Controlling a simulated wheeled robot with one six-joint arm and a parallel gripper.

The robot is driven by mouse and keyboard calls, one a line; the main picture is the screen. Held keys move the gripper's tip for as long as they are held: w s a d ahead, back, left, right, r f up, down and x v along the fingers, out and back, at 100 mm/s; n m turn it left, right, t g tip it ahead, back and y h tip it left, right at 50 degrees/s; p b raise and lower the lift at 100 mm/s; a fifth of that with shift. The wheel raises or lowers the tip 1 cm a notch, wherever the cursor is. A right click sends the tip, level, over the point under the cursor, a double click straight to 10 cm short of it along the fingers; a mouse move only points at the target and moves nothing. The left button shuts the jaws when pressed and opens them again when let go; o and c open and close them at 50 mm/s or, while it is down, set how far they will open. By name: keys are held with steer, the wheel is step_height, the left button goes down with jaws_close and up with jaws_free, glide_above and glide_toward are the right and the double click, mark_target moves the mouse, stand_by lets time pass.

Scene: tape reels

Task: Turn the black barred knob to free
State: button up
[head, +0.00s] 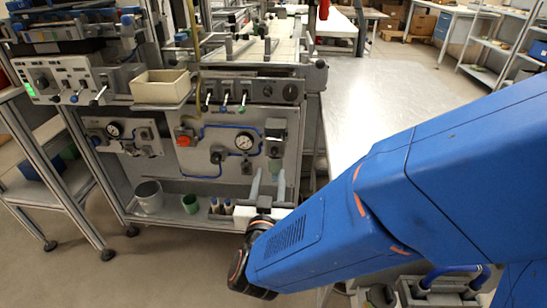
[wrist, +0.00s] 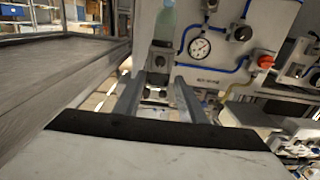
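A black knob (head: 216,155) sits on the grey pneumatic panel, left of and below the pressure gauge (head: 243,140). The wrist view shows the panel upside down, with the black knob (wrist: 242,33) right of the gauge (wrist: 200,47). Another round black knob (head: 290,92) is on the strip above. Bars on the knobs are too small to make out, so I cannot tell which is meant. My gripper (head: 268,176) is open and empty, fingers pointing up, right of and below the panel knob and apart from it. Both fingers show in the wrist view (wrist: 158,80).
A red knob (head: 185,138) and blue tubing surround the panel knob. A filter unit with a greenish bowl (head: 277,168) is close to my fingers. A cream bin (head: 161,87) juts out above. A metal tabletop (head: 385,95) lies right.

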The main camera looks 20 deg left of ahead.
mark_target(274, 153)
steer(key=x, duration=0.9)
steer(key=shift+w, duration=0.1)
jaws_close()
